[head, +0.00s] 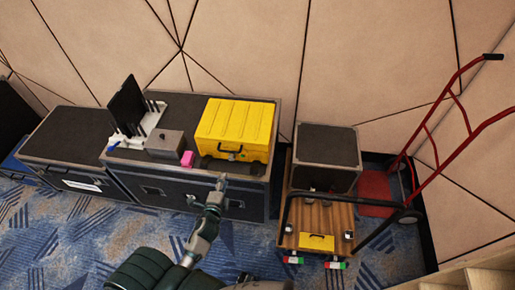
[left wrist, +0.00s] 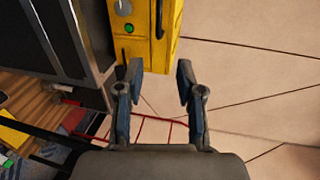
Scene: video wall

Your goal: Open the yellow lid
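A yellow case with a ribbed yellow lid (head: 237,120) sits on a black flight case at centre. The lid looks shut. The front of the yellow case (head: 233,150) has dark latches or a handle. In the left wrist view the yellow case (left wrist: 150,48) shows at the top, with a grey knob, a green button and a black handle. My left gripper (head: 222,182) is below and in front of the yellow case, apart from it. In the left wrist view my left gripper (left wrist: 159,75) has its fingers spread with nothing between them. My right gripper is not in view.
A grey box (head: 165,144), a pink block (head: 187,158) and a dark screen (head: 127,104) stand left of the yellow case. A wooden cart (head: 288,215) with a small yellow box (head: 317,242) and a red hand truck (head: 432,135) are at right.

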